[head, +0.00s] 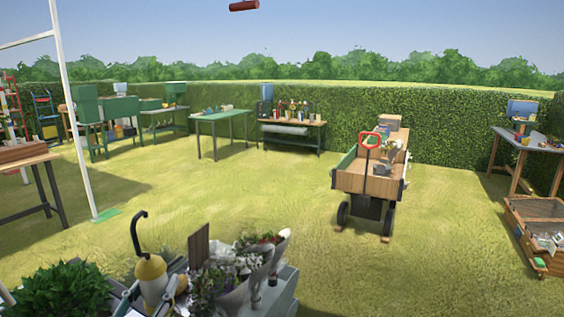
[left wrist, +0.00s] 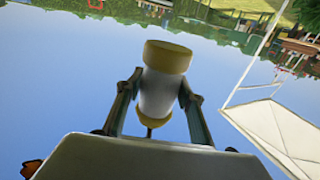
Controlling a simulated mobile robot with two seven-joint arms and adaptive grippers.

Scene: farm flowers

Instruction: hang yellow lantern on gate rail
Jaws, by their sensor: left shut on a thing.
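The yellow lantern (head: 150,270) is upright at the bottom left of the head view, with a white lower body and a tall dark hook (head: 138,232) curving above it. My left gripper (head: 162,287) is at the lantern's body, partly hidden at the frame's bottom edge. In the left wrist view its two fingers press on either side of the lantern's white body (left wrist: 157,92), with a yellow end standing out beyond them. A white post (head: 76,120) with a slanting top rail (head: 26,40), apparently the gate, stands at the left, apart from the lantern. My right gripper is out of view.
Bouquets (head: 240,270) and a leafy green plant (head: 65,290) fill the near foreground beside the lantern. A wooden wagon (head: 368,186) stands right of centre. Worktables, such as a green one (head: 222,115), line the hedge. Open grass lies between.

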